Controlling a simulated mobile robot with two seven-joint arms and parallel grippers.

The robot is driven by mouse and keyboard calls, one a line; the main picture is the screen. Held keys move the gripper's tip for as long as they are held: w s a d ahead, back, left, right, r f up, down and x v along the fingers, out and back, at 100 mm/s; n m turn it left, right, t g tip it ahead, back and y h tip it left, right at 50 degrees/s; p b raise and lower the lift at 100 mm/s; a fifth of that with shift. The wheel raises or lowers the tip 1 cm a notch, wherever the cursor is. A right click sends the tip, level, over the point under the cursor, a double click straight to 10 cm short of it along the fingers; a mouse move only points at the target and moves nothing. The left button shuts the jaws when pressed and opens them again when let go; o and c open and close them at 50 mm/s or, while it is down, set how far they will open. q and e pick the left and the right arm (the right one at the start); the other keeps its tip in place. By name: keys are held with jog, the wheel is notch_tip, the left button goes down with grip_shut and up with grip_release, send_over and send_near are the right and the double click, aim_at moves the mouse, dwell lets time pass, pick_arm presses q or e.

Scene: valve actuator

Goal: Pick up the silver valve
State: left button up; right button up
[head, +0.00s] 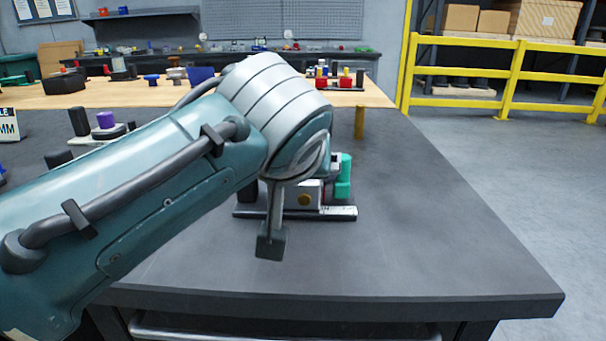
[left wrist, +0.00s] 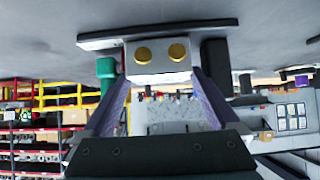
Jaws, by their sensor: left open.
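The silver valve (head: 313,188) is a silver block with a gold round face, on a dark base plate (head: 345,214) on the grey table. The arm partly hides it in the head view. In the left wrist view, which is upside down, the silver valve (left wrist: 158,72) shows two gold round faces. My left gripper (head: 271,241) is in front of the valve in the head view, with one finger clear to see. In the left wrist view my left gripper (left wrist: 160,82) is open, its fingers on either side of the block. I cannot tell whether they touch it. My right gripper is not in view.
A green part (head: 344,178) stands on the right of the base plate, and a black part (left wrist: 215,62) stands at its other end. A purple-topped part (head: 105,120) and other parts lie left. The table (head: 450,240) is clear to the right.

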pick_arm(q)
jog(key=shift+c, duration=0.3)
jog(key=c, duration=1.4)
notch_tip(320, 180, up, 8)
jog(key=shift+r, duration=0.25)
jog(key=shift+c, duration=0.2)
jog(key=shift+f, duration=3.8)
